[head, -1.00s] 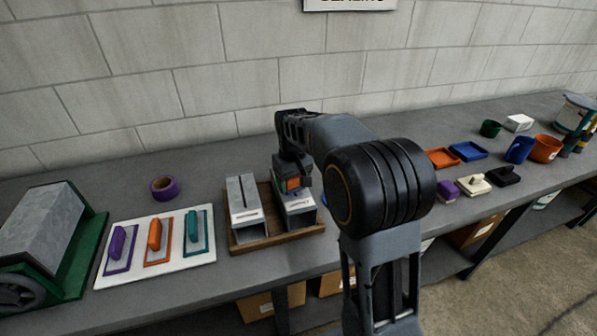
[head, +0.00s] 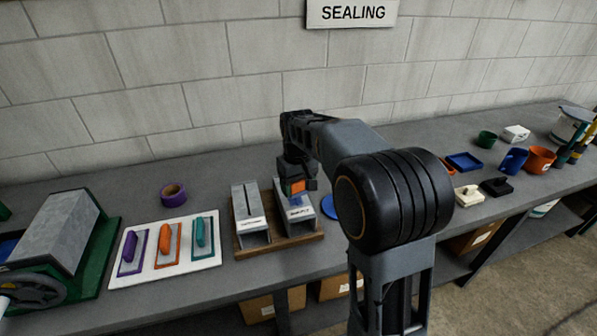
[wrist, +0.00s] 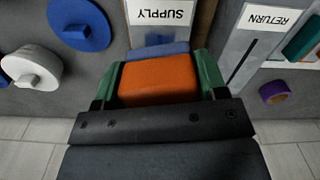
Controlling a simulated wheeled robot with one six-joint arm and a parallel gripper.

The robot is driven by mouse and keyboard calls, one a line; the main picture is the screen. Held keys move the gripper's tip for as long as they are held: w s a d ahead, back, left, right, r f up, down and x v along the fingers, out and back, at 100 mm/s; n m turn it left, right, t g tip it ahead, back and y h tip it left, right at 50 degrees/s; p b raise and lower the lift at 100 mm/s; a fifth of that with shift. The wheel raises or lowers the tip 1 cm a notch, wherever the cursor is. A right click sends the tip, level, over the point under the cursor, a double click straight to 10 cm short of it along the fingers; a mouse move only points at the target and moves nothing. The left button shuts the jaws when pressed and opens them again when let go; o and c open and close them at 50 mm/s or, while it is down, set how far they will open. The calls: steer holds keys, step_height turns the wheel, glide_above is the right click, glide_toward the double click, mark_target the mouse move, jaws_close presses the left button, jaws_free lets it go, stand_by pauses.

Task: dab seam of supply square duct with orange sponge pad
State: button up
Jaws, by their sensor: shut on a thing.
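My gripper (head: 297,181) is shut on the orange sponge pad (wrist: 158,80), which sits between its green-sided fingers in the wrist view. The pad is over the supply square duct (head: 301,214), the right one of two grey ducts. A blue band (wrist: 160,49) shows at the pad's far edge, by the SUPPLY label (wrist: 164,14). In the head view, blue shows just below the pad at the duct top. I cannot tell whether this blue is on the pad or the duct. The supply seam is mostly hidden under the pad; contact is unclear.
The return duct (head: 249,221) stands close left on the same wooden tray (head: 280,246). A round blue piece (head: 329,207) lies right of the tray. A white board (head: 190,267) with purple, orange and teal trowels and a purple tape roll (head: 173,195) are left.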

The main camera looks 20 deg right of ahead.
steer(key=shift+r+p, duration=0.7)
steer(key=shift+r, duration=0.45)
